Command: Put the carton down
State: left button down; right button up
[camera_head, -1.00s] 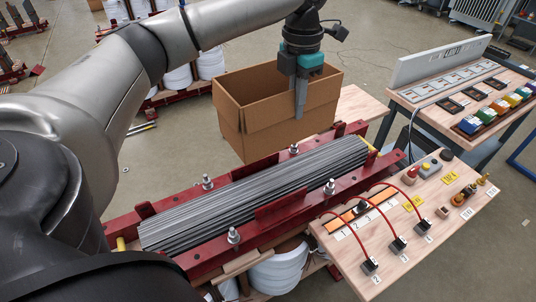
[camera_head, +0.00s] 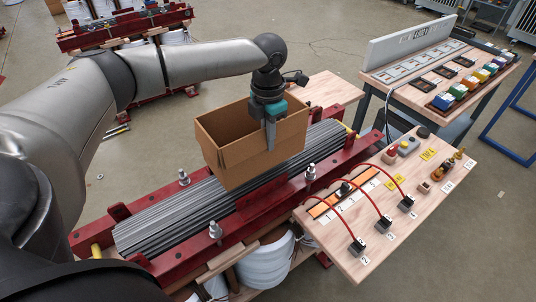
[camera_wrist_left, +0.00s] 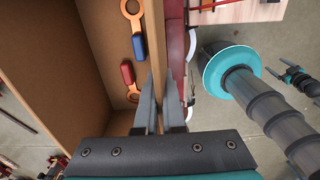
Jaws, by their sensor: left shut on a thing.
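The brown open-topped carton (camera_head: 225,155) is in the middle of the head view, overlapping the grey laminated core (camera_head: 165,215) behind it. I cannot tell whether its bottom touches the core or hangs above it. My left gripper (camera_head: 270,137) points down and is shut on the carton's near-right wall. The left wrist view shows the fingers (camera_wrist_left: 160,122) on both sides of that wall (camera_wrist_left: 152,45). Inside the carton lie a blue-handled piece (camera_wrist_left: 139,46) and a red-handled piece (camera_wrist_left: 127,73), each with an orange ring. My right gripper is not in view.
Red clamp beams (camera_head: 265,195) with upright bolts flank the core. A wooden panel (camera_head: 345,250) with red cables stands at the right front. A bare-looking wooden tabletop (camera_head: 335,91) is behind the carton. A bench (camera_head: 440,75) with coloured blocks is at the back right.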

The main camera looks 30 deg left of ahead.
pick_arm(q)
jog(key=b, duration=0.1)
send_over(268, 168)
notch_tip(268, 168, down, 4)
jog(key=shift+w+a+f, duration=0.1)
jog(key=shift+w+f, duration=0.05)
jog(key=shift+f, duration=0.25)
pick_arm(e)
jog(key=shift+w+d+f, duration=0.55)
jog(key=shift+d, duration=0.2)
pick_arm(q)
jog(key=c, duration=1.4)
grip_release()
jog(key=shift+f, duration=0.2)
jog(key=o, duration=0.4)
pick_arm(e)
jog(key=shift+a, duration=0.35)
pick_arm(q)
jog(key=shift+r, duration=0.1)
